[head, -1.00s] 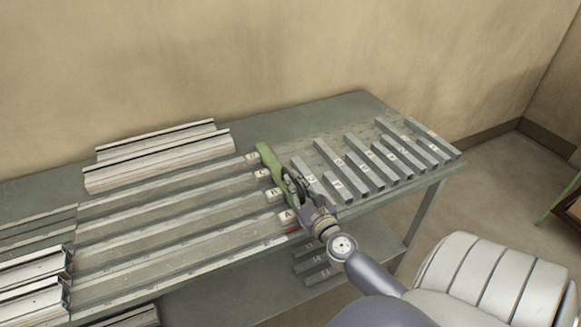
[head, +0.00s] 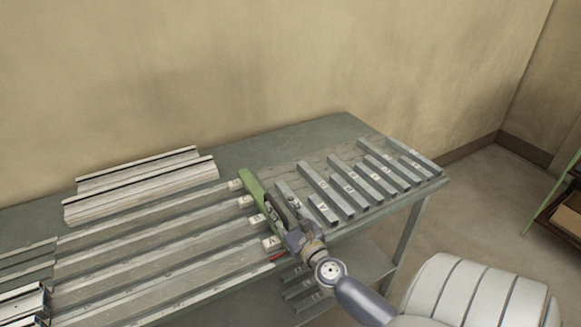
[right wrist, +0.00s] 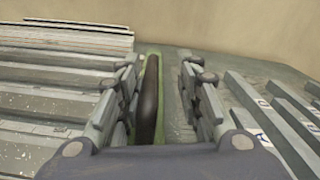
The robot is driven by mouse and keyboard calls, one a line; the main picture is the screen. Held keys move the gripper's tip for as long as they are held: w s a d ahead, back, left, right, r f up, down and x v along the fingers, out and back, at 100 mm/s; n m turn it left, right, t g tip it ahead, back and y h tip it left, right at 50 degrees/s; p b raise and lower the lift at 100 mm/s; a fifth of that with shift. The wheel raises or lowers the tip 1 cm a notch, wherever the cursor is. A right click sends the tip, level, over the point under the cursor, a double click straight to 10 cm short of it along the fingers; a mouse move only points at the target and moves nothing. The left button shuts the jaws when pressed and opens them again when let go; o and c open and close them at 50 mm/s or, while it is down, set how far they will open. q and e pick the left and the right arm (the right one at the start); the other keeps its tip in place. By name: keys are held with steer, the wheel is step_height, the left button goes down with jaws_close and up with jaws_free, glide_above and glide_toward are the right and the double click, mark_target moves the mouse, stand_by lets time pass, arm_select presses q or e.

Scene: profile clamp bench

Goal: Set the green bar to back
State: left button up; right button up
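The green bar (head: 251,183) lies across the right ends of the long rails on the bench. A dark, upright lever or handle (right wrist: 149,95) stands along it in the right wrist view, with green (right wrist: 166,105) showing beside it. My right gripper (head: 288,208) is at the near part of the bar. In the right wrist view its fingers (right wrist: 160,85) are apart, one on each side of the dark handle. The handle is closer to the left finger, and a gap shows on the right. The near part of the bar is partly hidden by the gripper. My left gripper is not in view.
Long grey rails with lettered white tags (head: 272,243) run left from the bar. Several short labelled profiles (head: 352,185) lie close on the right. White profiles (head: 140,190) are stacked at the back. The bench top (head: 335,130) is clear behind the bar.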

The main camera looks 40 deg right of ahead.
steer(key=v, duration=1.2)
steer(key=shift+d, duration=0.1)
